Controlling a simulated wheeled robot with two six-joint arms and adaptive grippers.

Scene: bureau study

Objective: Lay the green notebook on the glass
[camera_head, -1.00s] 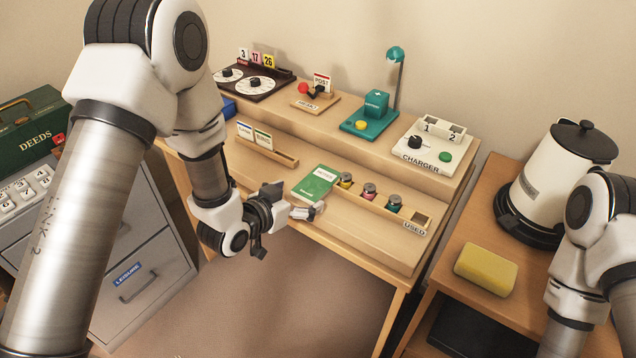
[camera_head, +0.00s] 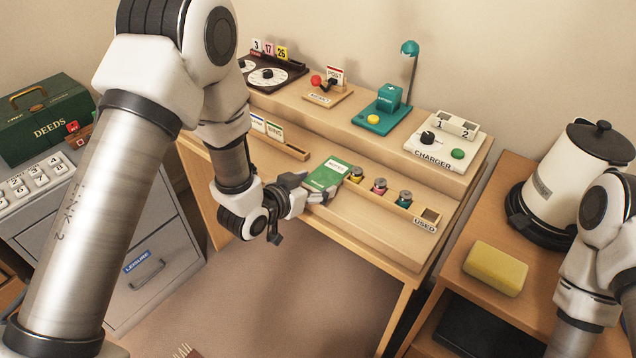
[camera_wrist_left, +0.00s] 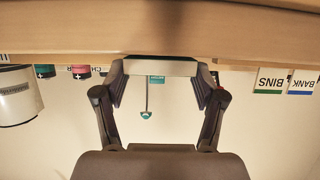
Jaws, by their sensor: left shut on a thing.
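In the left wrist view, the notebook (camera_wrist_left: 160,67) shows edge-on as a pale strip between the fingers. I cannot tell whether it is clear of the desk. A dark flat panel (camera_head: 482,335) low at the right may be the glass; I cannot tell for sure. My right gripper is out of view; only its arm shows at the right edge.
Several jars with coloured bands (camera_head: 379,186) stand in a rack right of the notebook. A yellow sponge-like block (camera_head: 495,268) and a kettle (camera_head: 570,180) stand on the right-hand cabinet. A grey filing cabinet (camera_head: 150,265) is at left. The floor before the desk looks mostly clear.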

